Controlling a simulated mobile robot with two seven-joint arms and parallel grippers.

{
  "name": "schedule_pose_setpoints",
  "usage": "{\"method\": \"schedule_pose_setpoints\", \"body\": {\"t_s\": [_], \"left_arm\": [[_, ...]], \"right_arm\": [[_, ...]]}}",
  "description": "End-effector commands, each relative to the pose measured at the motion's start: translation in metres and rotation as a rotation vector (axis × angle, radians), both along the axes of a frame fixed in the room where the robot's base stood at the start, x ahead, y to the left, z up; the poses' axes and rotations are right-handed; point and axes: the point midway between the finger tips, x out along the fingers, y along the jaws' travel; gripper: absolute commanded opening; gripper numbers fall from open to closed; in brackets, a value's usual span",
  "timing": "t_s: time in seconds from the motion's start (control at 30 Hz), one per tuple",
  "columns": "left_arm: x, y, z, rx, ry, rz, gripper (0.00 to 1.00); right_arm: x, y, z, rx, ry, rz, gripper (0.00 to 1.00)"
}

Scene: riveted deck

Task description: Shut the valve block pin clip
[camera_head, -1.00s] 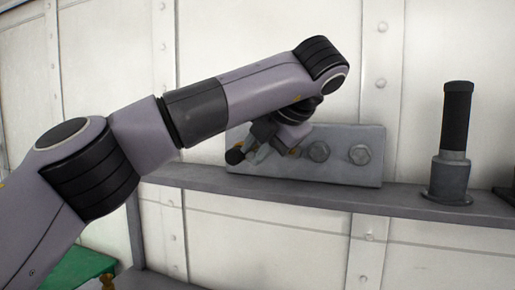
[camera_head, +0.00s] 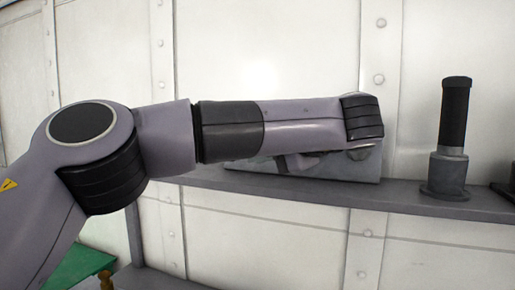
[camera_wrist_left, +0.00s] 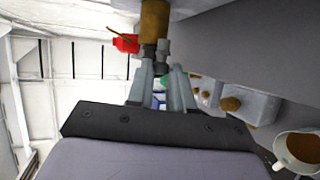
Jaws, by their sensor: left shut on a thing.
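The grey valve block (camera_head: 366,170) stands on the shelf against the wall, mostly covered by my left arm in the head view. Its bolts, plain a second ago, are now largely hidden. A brown cylinder (camera_wrist_left: 155,20) stands just beyond the fingertips. Whether the clip is closed cannot be told. My right gripper is not in view.
A black-topped grey post (camera_head: 449,140) stands on the shelf (camera_head: 420,200) right of the block, with free shelf between them. A red part (camera_wrist_left: 125,43) is left of the fingertips in the wrist view. A cup (camera_wrist_left: 299,150) shows at lower right. A green surface (camera_head: 80,266) lies low left.

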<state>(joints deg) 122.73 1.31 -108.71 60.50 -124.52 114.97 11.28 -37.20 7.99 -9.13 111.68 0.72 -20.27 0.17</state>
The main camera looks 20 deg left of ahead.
Motion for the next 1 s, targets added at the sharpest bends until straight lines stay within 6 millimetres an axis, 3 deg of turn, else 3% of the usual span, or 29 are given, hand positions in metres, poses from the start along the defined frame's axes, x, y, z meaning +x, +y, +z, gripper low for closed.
{"method": "schedule_pose_setpoints", "body": {"t_s": [0.3,0.87,0.9,0.97,1.0], "left_arm": [[-0.0002,-0.0018,-0.0042,0.148,-0.004,-0.002,0.0],[-0.0002,-0.0021,-0.0047,0.182,-0.003,-0.002,0.0],[-0.0002,-0.0021,-0.0047,0.182,-0.003,-0.002,0.27],[-0.0001,-0.002,-0.0047,0.181,-0.004,-0.002,0.46],[-0.0001,-0.002,-0.0046,0.181,-0.004,-0.002,0.46]], "right_arm": [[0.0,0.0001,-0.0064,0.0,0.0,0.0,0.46],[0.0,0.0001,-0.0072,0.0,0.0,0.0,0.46],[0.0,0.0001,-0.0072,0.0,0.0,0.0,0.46],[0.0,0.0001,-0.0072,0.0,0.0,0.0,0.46],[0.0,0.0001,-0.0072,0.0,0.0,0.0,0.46]]}}
